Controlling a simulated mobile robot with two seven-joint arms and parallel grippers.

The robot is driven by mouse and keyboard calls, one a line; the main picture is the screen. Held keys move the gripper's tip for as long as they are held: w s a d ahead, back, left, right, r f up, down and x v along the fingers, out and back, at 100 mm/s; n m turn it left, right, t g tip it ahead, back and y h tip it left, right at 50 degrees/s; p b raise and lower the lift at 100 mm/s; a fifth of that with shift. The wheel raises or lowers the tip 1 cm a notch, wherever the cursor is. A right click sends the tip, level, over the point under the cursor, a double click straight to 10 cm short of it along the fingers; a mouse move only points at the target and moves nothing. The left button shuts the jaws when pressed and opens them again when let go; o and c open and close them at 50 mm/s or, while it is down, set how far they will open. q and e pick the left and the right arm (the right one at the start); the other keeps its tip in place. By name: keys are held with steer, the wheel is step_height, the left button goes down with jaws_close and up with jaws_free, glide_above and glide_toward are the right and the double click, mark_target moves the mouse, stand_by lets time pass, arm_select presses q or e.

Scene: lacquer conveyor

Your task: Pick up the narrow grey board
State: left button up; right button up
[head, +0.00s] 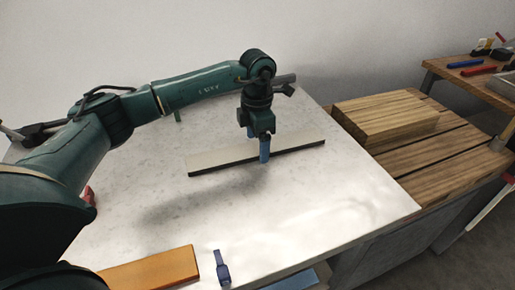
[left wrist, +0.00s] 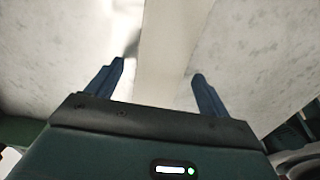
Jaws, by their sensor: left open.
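The narrow grey board (head: 222,160) lies flat on the white table, slanting up to the right, with a dark front edge. My left gripper (head: 264,150) points down over the board's middle in the head view and hides a small part of it. In the left wrist view the board (left wrist: 165,50) runs between the two blue fingers of my left gripper (left wrist: 158,85). The fingers are open, one on each side of the board, with a gap to each side. I cannot tell how far the fingertips are above the table. My right gripper is not in view.
The white table (head: 330,205) is mostly clear around the board. An orange board (head: 155,270) and a blue watch-like item (head: 222,268) lie at its front. A wooden block (head: 385,115) sits on a slatted wooden surface at right. A shelf with tools (head: 470,68) stands behind.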

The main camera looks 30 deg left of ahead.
arm_select(q)
steer(key=shift+f, duration=0.4)
steer(key=shift+c, duration=0.2)
